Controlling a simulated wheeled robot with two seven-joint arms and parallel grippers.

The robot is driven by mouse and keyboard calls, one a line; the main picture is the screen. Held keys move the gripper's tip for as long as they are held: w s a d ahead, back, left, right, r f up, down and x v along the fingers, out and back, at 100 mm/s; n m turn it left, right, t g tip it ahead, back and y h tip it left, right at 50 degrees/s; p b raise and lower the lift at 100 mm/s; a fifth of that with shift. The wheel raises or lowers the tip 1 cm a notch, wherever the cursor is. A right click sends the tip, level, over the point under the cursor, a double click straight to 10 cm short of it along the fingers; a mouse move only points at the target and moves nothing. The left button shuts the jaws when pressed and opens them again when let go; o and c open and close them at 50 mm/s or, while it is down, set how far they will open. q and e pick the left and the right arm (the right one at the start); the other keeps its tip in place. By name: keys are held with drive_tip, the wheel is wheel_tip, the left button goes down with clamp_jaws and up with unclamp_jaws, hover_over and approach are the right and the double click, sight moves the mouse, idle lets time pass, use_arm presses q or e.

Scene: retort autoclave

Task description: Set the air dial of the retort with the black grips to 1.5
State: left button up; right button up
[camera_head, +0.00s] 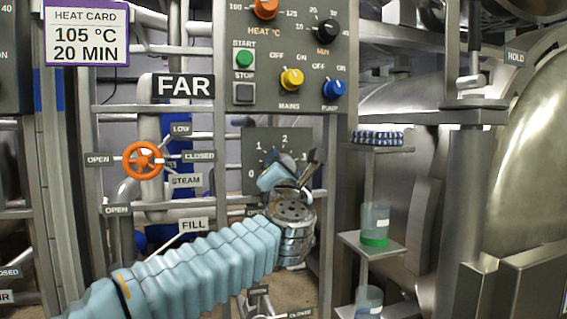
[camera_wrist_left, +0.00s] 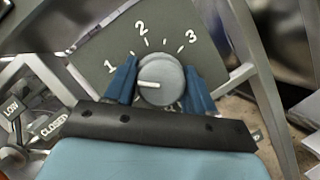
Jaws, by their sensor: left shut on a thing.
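The air dial (camera_wrist_left: 165,73) is a round grey knob with a white pointer line on a dark plate marked 1, 2 and 3. In the left wrist view its pointer aims left, a little below the direction of the 1. My left gripper (camera_wrist_left: 160,88) is shut on the dial, one blue finger on each side of the knob. In the head view my left gripper (camera_head: 288,172) is in front of the dial plate (camera_head: 285,138), and its wrist mostly hides the dial. The 0 is visible there at the plate's lower left. I cannot make out black grips. My right gripper is not in view.
Above is a control panel (camera_head: 288,50) with knobs and a START button. An orange handwheel (camera_head: 143,160) is left of the dial. A large steel vessel (camera_head: 520,150) is far right. Frame posts surround the plate.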

use_arm(q)
drive_tip(key=m+h, duration=0.1)
drive_tip(key=m, duration=0.2)
drive_tip(key=shift+r+g+p, duration=0.1)
drive_tip(key=shift+g+p, duration=0.2)
drive_tip(key=shift+g, duration=0.1)
drive_tip(key=shift+m+g+h, duration=0.6)
drive_tip(key=shift+m, duration=1.3)
drive_tip(key=o, duration=0.9)
drive_tip(key=shift+o, duration=0.2)
drive_tip(key=s+f+b, duration=0.1)
drive_tip(key=s+b, duration=0.2)
drive_tip(key=s, duration=1)
drive_tip(key=shift+s+a+f, duration=0.3)
drive_tip(key=shift+s+a, duration=0.05)
drive_tip(key=shift+a, duration=0.1)
